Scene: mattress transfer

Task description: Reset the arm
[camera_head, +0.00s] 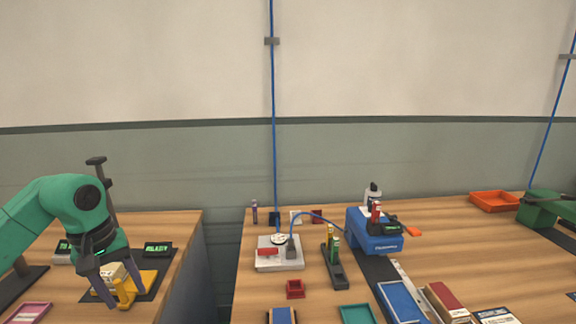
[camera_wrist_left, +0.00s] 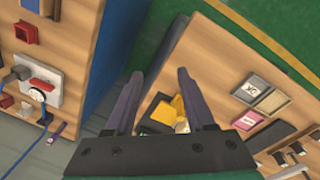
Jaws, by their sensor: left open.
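My left arm is green and comes in from the left in the head view. Its left gripper (camera_head: 128,297) points down over the left table, with its two dark fingers spread apart. A yellow holder (camera_head: 147,279) with a pale block (camera_head: 113,273) sits on a black mat below and behind the fingers. In the left wrist view the fingers (camera_wrist_left: 160,73) are wide apart with nothing held between them. The yellow holder (camera_wrist_left: 165,111) shows beyond them, partly hidden by the gripper. I cannot tell whether a finger touches it. My right gripper is not in view.
A gap separates the left table (camera_head: 190,226) from the larger right table (camera_head: 460,226). A blue machine (camera_head: 372,240), a pale cabled device (camera_head: 277,262) and an orange tray (camera_head: 494,201) stand on the right table.

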